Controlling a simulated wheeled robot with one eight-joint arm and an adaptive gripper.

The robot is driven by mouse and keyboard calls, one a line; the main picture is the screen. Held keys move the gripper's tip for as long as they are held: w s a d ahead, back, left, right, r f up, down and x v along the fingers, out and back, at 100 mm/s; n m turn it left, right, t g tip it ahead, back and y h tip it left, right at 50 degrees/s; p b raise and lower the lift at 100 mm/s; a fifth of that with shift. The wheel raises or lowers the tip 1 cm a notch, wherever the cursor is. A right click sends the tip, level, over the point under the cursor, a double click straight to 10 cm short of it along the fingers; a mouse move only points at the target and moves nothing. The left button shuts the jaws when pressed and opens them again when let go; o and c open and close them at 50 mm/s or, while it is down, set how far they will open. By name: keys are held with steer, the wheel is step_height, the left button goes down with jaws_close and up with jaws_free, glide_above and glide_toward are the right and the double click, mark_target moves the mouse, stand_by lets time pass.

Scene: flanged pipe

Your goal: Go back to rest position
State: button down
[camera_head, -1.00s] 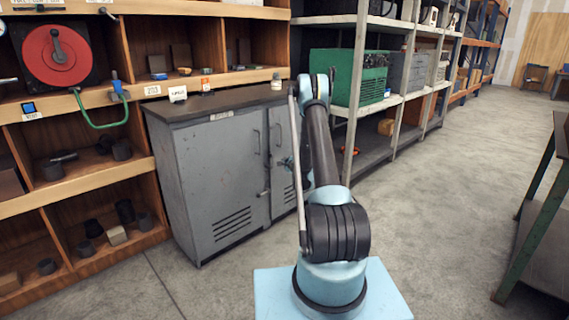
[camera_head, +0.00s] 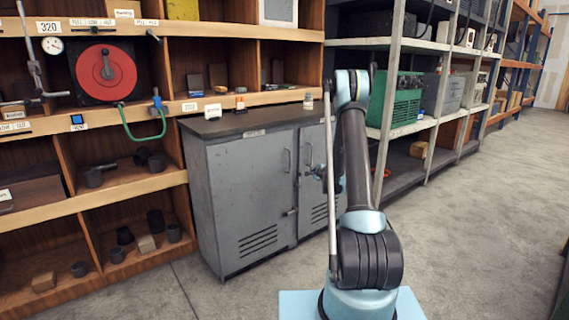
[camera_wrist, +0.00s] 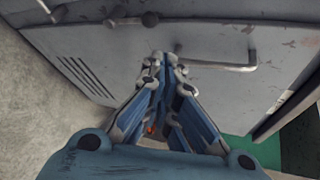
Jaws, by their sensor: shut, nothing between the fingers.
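My gripper (camera_wrist: 155,65) is shut and empty in the wrist view, its blue linked fingers together. It points at the grey cabinet's front, close to a door handle (camera_wrist: 215,60); I cannot tell whether it touches. In the head view my arm stands raised and folded in front of the grey cabinet (camera_head: 245,195), and the gripper is mostly hidden behind it. No flanged pipe can be made out in either view.
A wooden shelf unit (camera_head: 150,183) with a red disc (camera_head: 106,67) and a green hose (camera_head: 143,134) stands at left. Open concrete floor (camera_head: 470,215) lies at right.

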steer(key=s+a+r+n+g, duration=0.3)
steer(key=s+r+n, duration=0.2)
steer(key=s+r, duration=0.7)
steer(key=s+r+n+g, duration=0.1)
steer(key=s+r+n, duration=0.2)
steer(key=s, duration=0.5)
steer(key=s+r+n+g, duration=0.2)
steer(key=s+r, duration=0.1)
steer(key=s, duration=0.6)
steer(key=s+d+f+n+g+h, duration=0.1)
steer(key=s+f+n, duration=0.1)
steer(key=s, duration=1.1)
steer(key=s+d+f+n+g+h, duration=0.1)
steer(key=s+n, duration=0.3)
steer(key=s, duration=0.9)
steer(key=s+d+f+n+g+h, duration=0.1)
steer(key=s+d+f+n+g, duration=0.1)
steer(key=s, duration=1.1)
steer(key=shift+f+n+g, duration=0.4)
steer(key=shift+f+g, duration=0.2)
steer(key=shift+f, duration=0.35)
steer(key=shift+w+d+f, duration=0.1)
steer(key=shift+w+f, duration=0.1)
steer(key=shift+w, duration=0.25)
